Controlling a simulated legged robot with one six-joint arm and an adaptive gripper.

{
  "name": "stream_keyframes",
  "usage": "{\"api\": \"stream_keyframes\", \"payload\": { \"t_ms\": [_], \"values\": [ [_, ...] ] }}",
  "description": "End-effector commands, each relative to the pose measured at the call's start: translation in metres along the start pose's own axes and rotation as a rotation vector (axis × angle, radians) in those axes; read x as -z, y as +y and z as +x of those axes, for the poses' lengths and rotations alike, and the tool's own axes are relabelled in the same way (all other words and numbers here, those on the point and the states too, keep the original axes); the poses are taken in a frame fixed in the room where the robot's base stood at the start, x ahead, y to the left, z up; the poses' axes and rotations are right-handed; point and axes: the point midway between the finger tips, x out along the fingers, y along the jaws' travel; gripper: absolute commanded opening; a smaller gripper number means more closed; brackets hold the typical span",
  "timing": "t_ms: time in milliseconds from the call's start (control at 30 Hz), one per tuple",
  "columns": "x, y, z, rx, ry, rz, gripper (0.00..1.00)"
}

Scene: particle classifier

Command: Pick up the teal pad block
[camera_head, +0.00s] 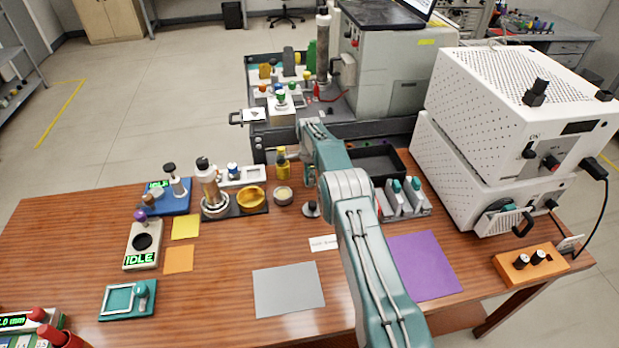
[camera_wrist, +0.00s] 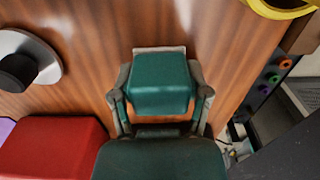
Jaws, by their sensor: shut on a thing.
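The teal pad block (camera_wrist: 160,84) sits between the two fingers of my gripper (camera_wrist: 160,100) in the wrist view. The fingers press on its left and right sides. A pale strip shows along the block's far edge. The wooden table top lies beneath; I cannot tell how high the block is above it. In the head view my gripper is largely hidden by my own arm, near the back of the table.
In the wrist view a red block (camera_wrist: 50,148) is at lower left and a black-knobbed metal disc (camera_wrist: 20,62) at left. In the head view a slotted rack (camera_head: 407,210) and black tray (camera_head: 375,162) stand to the right.

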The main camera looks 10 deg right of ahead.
Motion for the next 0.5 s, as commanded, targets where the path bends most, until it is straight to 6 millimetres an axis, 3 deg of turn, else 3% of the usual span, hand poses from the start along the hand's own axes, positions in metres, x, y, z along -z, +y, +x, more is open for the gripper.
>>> {"api": "stream_keyframes", "payload": {
  "t_ms": [167, 500],
  "values": [
    [0.000, 0.000, -0.007, -0.001, 0.000, 0.000, 0.14],
    [0.000, 0.000, -0.074, 0.001, 0.000, 0.000, 0.14]
  ]
}}
